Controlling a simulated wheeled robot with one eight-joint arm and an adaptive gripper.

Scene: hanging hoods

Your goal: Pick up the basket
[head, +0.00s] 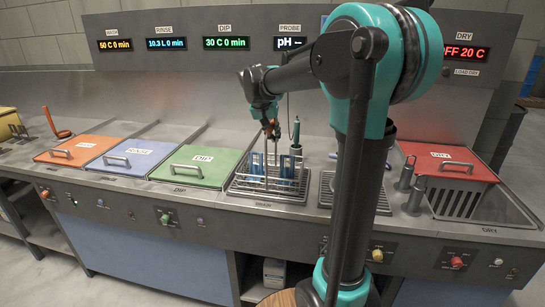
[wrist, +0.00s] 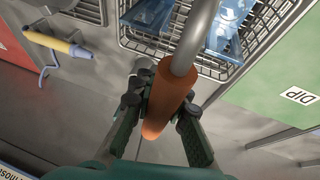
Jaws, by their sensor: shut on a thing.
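The basket (head: 291,187) is a wire basket with blue pieces in it, in the drain area in the middle of the counter in the head view. I cannot tell whether its base touches the counter. A grey rod rises from it to an orange grip (wrist: 165,118), large in the wrist view. The basket's wire mesh (wrist: 265,55) with the blue pieces shows at the top right there. My gripper (head: 270,129) is above the basket, its two dark fingers (wrist: 163,112) shut on either side of the orange grip. My arm hides part of the counter to the right.
Left of the basket are closed green (head: 194,166), blue (head: 128,155) and orange (head: 75,149) lids. A probe (head: 296,134) stands close behind the basket. The red dry lid (head: 448,163) is at the right. A yellow-handled tool (wrist: 58,45) shows in the wrist view.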

